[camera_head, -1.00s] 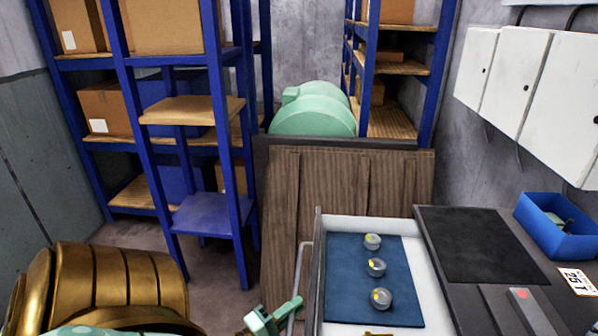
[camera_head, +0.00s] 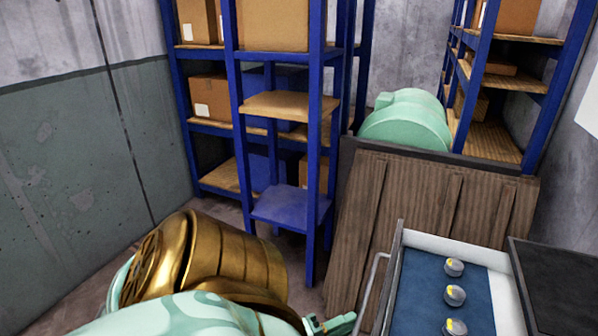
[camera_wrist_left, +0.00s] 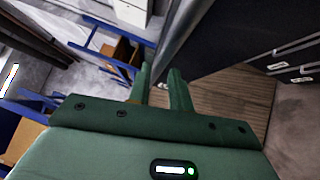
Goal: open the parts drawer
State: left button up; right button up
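The parts drawer (camera_head: 499,318) is white with a blue liner and stands pulled out at the lower right of the head view, its inside showing. My right gripper is not in view.
A dark worktop (camera_head: 560,280) lies right of the drawer. A brown ribbed panel (camera_head: 420,225) stands behind, with a mint-green rounded machine (camera_head: 408,122) beyond it. Blue shelving (camera_head: 318,190) with cardboard boxes stands at the back. Bare floor shows left of the shelving.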

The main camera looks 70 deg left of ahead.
pick_arm(q)
jog(key=s+f, duration=0.1)
jog(key=s, duration=1.1)
jog(key=shift+s+d+f, duration=0.25)
jog(key=shift+d+f, duration=0.15)
jog(key=shift+d, duration=0.05)
jog(key=s+d+f+m+g, duration=0.1)
jog(key=s+f+m+g, duration=0.55)
jog(key=f, duration=0.35)
jog(key=s+d+f+m+g+h, duration=0.1)
jog(key=s+d+f+m+g, duration=0.1)
jog(key=s+f+m+g, duration=0.5)
jog(key=s+d+f+m+g, duration=0.1)
jog(key=s+f+m+g, duration=0.3)
jog(key=s+f+m, duration=0.65)
jog(key=w+d+f+g, duration=0.3)
jog(key=d+f, duration=0.4)
jog(key=w+d+t, duration=0.1)
jog(key=w+d, duration=0.1)
jog(key=w, duration=0.4)
jog(key=shift+w+d+f, duration=0.25)
jog(key=shift+d+f, duration=0.05)
jog(key=shift+f, duration=0.1)
